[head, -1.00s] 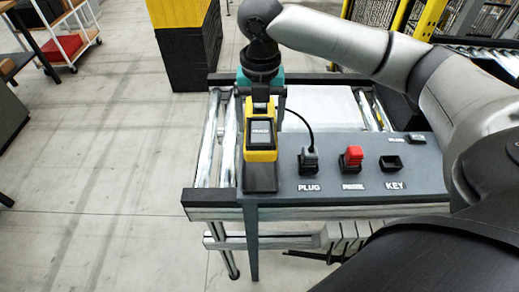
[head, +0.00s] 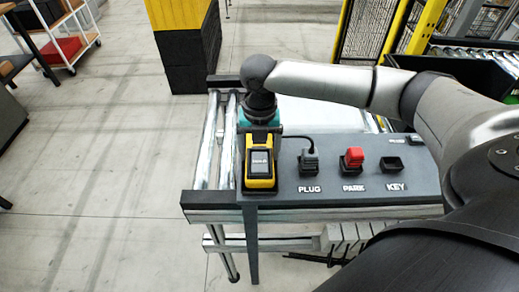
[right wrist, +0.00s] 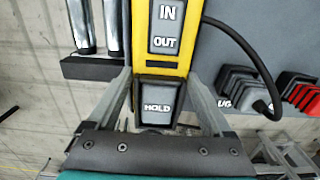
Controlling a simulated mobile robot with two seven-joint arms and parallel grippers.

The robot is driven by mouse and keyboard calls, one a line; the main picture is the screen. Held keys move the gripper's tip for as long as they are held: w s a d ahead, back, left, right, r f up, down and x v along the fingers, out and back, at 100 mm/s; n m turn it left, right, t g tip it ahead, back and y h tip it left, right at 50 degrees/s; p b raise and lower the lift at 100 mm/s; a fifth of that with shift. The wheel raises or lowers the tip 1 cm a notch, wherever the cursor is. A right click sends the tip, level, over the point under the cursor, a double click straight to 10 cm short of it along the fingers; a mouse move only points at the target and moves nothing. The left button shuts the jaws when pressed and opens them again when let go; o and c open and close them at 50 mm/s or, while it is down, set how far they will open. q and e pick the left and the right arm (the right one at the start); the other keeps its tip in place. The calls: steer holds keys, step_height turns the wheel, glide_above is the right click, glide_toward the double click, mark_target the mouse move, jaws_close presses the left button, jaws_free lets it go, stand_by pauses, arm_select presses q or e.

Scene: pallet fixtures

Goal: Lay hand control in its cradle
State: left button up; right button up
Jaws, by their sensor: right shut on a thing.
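The yellow hand control (head: 261,182) with a dark face is over the left end of the grey panel. In the right wrist view the hand control (right wrist: 184,42) shows IN and OUT keys, with a HOLD key lower down. My right gripper (head: 262,132) reaches it from the far end. Its fingers (right wrist: 163,80) are shut on the hand control's sides. The dark cradle (head: 261,193) shows only as a thin edge under the near end; the rest is hidden. I cannot tell whether the two touch. My left gripper is not in view.
A dark plug (head: 308,163) with a cable, a red PARK piece (head: 353,158) and a KEY socket (head: 392,164) stand to the right on the panel (head: 330,188). Metal rollers (head: 205,145) lie left. A black and yellow block (head: 190,60) stands behind.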

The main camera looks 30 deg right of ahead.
steer(key=shift+f, duration=0.55)
steer(key=o, duration=1.6)
steer(key=shift+c, duration=0.2)
step_height(320, 180, up, 13)
